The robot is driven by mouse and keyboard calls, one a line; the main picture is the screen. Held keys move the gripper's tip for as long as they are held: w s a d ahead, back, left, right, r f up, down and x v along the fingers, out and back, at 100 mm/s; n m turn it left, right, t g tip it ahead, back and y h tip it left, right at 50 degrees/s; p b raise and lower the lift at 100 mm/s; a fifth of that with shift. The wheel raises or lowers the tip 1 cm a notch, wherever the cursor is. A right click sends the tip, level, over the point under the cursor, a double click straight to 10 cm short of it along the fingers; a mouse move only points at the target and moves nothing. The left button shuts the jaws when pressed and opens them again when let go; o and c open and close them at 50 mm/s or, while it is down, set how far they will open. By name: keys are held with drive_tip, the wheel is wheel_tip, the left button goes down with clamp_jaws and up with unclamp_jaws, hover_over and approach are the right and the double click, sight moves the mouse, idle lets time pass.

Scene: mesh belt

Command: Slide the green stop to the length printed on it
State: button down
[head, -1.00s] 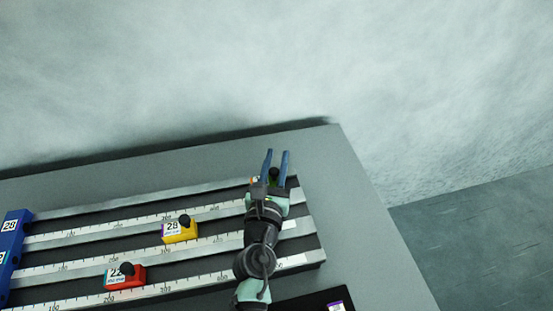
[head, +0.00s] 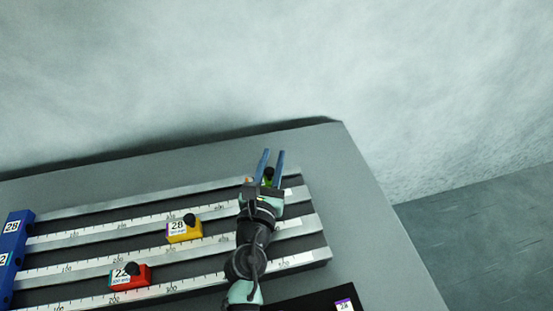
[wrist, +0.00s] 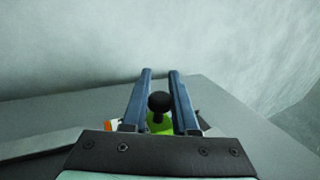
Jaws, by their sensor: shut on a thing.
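The green stop (head: 268,182) sits on the farthest rail, near its right end, mostly hidden by my gripper. In the wrist view its green body (wrist: 160,126) and round black knob (wrist: 160,103) show between the fingers. My gripper (head: 270,152) is shut on the stop's knob, with a blue finger on each side. An orange and white edge beside the left finger may be its label; I cannot read the printed length. The scale (head: 130,226) is readable in part on the left, but my arm covers it near the stop.
A yellow stop (head: 184,232) marked 28 and a red stop (head: 130,278) marked 22 sit on nearer rails. A blue end block (head: 14,245) stands at the left. A dark panel (head: 315,302) lies at the front right. The grey table is bare behind the rails.

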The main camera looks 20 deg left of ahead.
drive_tip(key=shift+n+y, duration=0.3)
drive_tip(key=shift+y, duration=0.1)
drive_tip(key=s+a, duration=0.1)
drive_tip(key=a, duration=0.1)
drive_tip(key=s+a, duration=0.1)
drive_tip(key=a, duration=0.1)
drive_tip(key=s+a, duration=0.1)
drive_tip(key=s, duration=0.1)
drive_tip(key=shift+a+f+b, duration=0.1)
drive_tip(key=shift+a+b, duration=0.25)
drive_tip(key=shift+a, duration=0.05)
drive_tip(key=shift+w, duration=0.1)
drive_tip(key=c, duration=0.7)
unclamp_jaws()
drive_tip(key=shift+w+d, duration=0.1)
drive_tip(key=shift+d, duration=0.05)
